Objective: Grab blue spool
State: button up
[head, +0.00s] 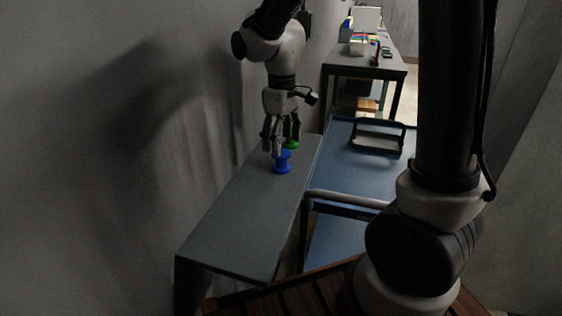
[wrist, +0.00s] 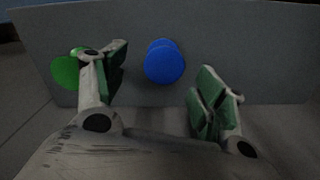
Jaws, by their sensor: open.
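The blue spool (head: 282,162) stands upright on the grey bench in the head view. In the wrist view the blue spool (wrist: 164,62) shows from above, between and a little beyond the fingertips. My gripper (head: 277,148) is open and points down just above and behind the spool. In the wrist view my gripper (wrist: 158,75) has its fingers wide apart, with green pads and nothing between them. I cannot tell whether any finger touches the spool.
A green spool (head: 292,142) stands just behind the blue one; it shows beside the left finger in the wrist view (wrist: 66,70). The grey bench (head: 235,220) is clear toward the front. A wall borders it on the left, a blue cart (head: 345,170) on the right.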

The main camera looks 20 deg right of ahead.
aim_at(281, 158)
jog(key=f, duration=0.6)
jog(key=shift+s+a, duration=0.15)
jog(key=shift+s, duration=0.05)
jog(key=shift+r, duration=0.1)
jog(key=c, duration=1.2)
